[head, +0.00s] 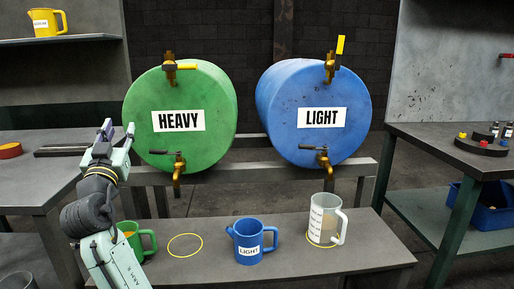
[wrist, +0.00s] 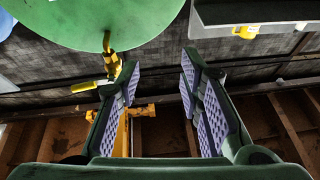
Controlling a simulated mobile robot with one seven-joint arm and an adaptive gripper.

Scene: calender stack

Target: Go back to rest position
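My gripper (head: 118,138) is raised at the left in the head view, beside the green HEAVY drum (head: 180,140). In the wrist view my gripper (wrist: 160,90) has its two purple-padded fingers spread wide with nothing between them. The green drum (wrist: 110,20) shows at the top of that view, with its yellow tap beyond the left finger. A green mug (head: 148,238) stands on the low bench (head: 195,268), partly hidden behind my arm.
The blue LIGHT drum (head: 285,115) is at the right. A blue jug (head: 247,240) and a clear measuring jug (head: 325,218) stand on the bench; an empty yellow ring (head: 185,235) lies beside them. A yellow jug (head: 47,22) sits on a shelf. Side tables flank the bench.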

